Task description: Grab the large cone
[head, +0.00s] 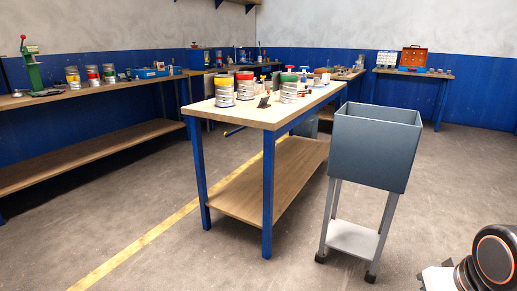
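I cannot make out a large cone in the head view. The wooden-topped workbench (265,115) with blue legs stands in the middle and carries several small items, too small to tell apart fully. Among them are a can with a yellow top (224,91), a can with a red top (245,86) and a can with a green top (289,88). A dark part of my arm shows at the lower right corner. My gripper is not in view.
A grey open-topped bin (372,150) on legs stands right of the workbench. A long bench (100,92) with a lower shelf runs along the left wall. Another table (415,73) with an orange case (413,57) stands at the back right. The floor (450,190) at right is clear.

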